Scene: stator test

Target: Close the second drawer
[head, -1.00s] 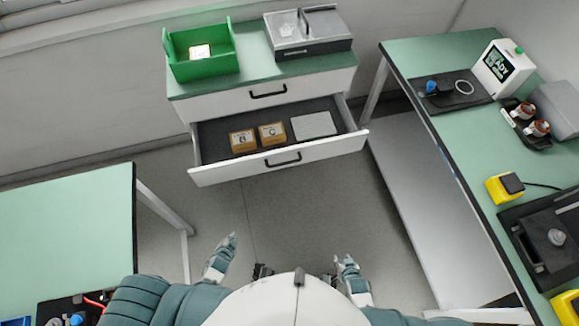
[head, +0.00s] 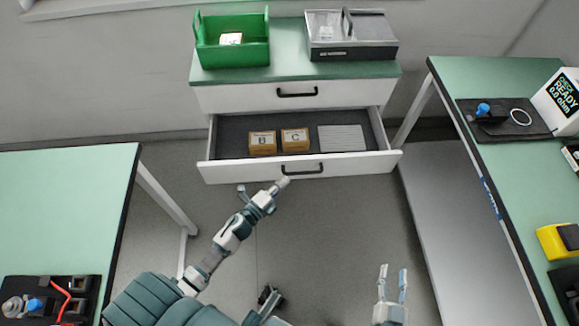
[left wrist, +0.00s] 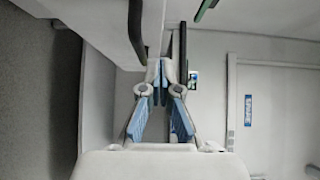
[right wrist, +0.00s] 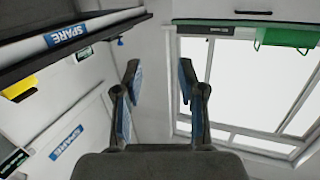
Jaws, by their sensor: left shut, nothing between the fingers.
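The second drawer (head: 230,172) is pulled out below the shut top drawer (head: 240,97) of the white cabinet. Inside it lie a box marked B (head: 262,143), a box marked C (head: 295,140) and a grey ribbed plate (head: 342,139). My left gripper (head: 284,183) is shut and empty, its tips close to the drawer's front by the black handle (head: 303,169); I cannot tell whether they touch. In the left wrist view its fingertips (left wrist: 161,68) meet beside a dark handle (left wrist: 136,28). My right gripper (head: 394,272) is open and empty, low over the floor; its spread fingers (right wrist: 160,80) show in the right wrist view.
A green bin (head: 232,52) and a grey metal case (head: 350,48) stand on the cabinet top. Green-topped tables stand at left (head: 60,200) and right (head: 500,75). The floor before the cabinet is clear apart from my arms.

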